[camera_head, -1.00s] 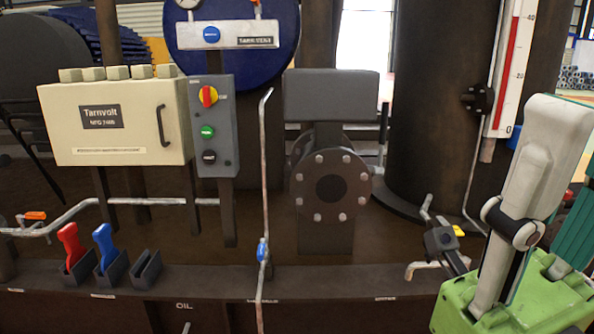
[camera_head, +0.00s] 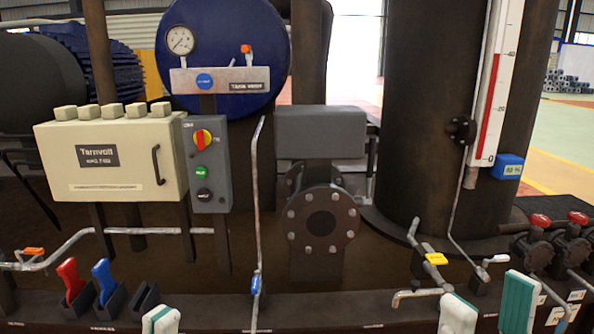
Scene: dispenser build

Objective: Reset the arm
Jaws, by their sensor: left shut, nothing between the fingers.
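My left gripper (camera_head: 160,319) shows only as a white and teal fingertip at the bottom edge, left of centre. It is shut and empty, below the slotted black holders. My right gripper (camera_head: 488,306) shows at the bottom right as two white and teal fingers standing apart with nothing between them. It is open, in front of the pipework. The rest of both arms is below the picture.
A cream Tarnvolt box (camera_head: 115,170) and grey button panel (camera_head: 207,165) stand at left. Red (camera_head: 70,281) and blue (camera_head: 104,281) handles sit in holders below. A flanged pipe (camera_head: 320,222) is central. A yellow-handled valve (camera_head: 436,259) and red-knobbed valves (camera_head: 540,220) are at right.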

